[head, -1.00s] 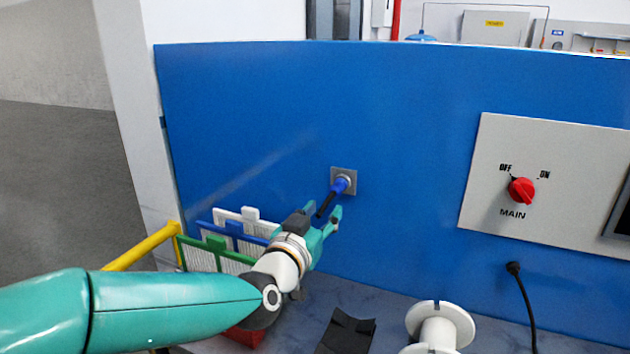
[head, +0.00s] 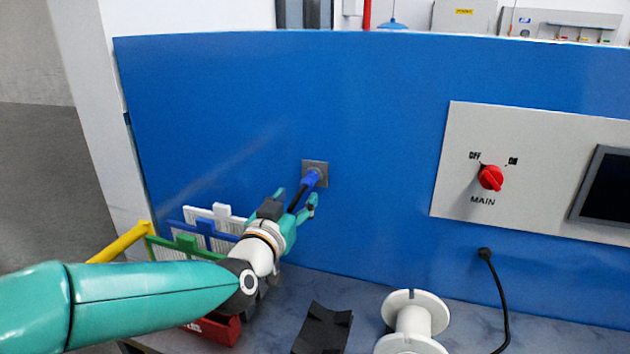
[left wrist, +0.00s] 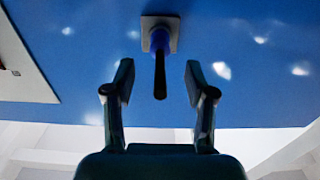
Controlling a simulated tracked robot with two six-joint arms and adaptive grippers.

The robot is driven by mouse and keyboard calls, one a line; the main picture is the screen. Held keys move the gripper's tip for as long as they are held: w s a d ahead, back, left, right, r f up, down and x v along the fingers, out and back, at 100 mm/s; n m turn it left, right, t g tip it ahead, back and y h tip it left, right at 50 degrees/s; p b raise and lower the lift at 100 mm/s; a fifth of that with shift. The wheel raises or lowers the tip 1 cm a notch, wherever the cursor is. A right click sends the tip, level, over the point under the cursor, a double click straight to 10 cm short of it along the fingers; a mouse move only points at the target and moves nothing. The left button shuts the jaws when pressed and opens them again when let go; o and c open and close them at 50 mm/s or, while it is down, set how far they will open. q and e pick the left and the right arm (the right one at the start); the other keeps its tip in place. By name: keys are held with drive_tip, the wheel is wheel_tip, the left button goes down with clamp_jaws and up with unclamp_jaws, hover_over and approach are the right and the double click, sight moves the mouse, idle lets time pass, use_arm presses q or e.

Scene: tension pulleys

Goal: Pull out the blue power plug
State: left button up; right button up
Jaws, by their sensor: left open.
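The blue power plug (head: 311,179) sits in a grey square socket (head: 321,167) on the blue panel. Its black cable end (head: 297,201) points down and toward me. My left gripper (head: 296,196) is open just in front of the plug, with its fingers on either side of the black end. In the left wrist view the plug (left wrist: 159,40) and its black end lie between the open fingertips (left wrist: 157,80), with a gap on both sides. My right gripper is not in view.
Coloured frames (head: 190,245) stand left of my gripper beside a yellow bar (head: 122,243). A red box (head: 215,330), a black holder (head: 322,328) and a white spool (head: 415,318) are on the bench. A red main switch (head: 490,177) and a black cable (head: 497,290) are at the right.

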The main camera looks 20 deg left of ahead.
sight(306, 187)
use_arm(q)
drive_tip(key=shift+w+d+p, duration=0.1)
drive_tip(key=shift+w+p, duration=0.55)
drive_tip(key=shift+w, duration=3.2)
drive_tip(key=shift+b, duration=0.35)
clamp_jaws()
drive_tip(key=shift+s+f, duration=0.1)
drive_tip(key=shift+s, duration=0.05)
drive_tip(key=shift+s+b, duration=0.5)
drive_tip(key=shift+s, duration=0.4)
drive_tip(key=shift+s+b, duration=0.65)
drive_tip(key=shift+s, duration=1.35)
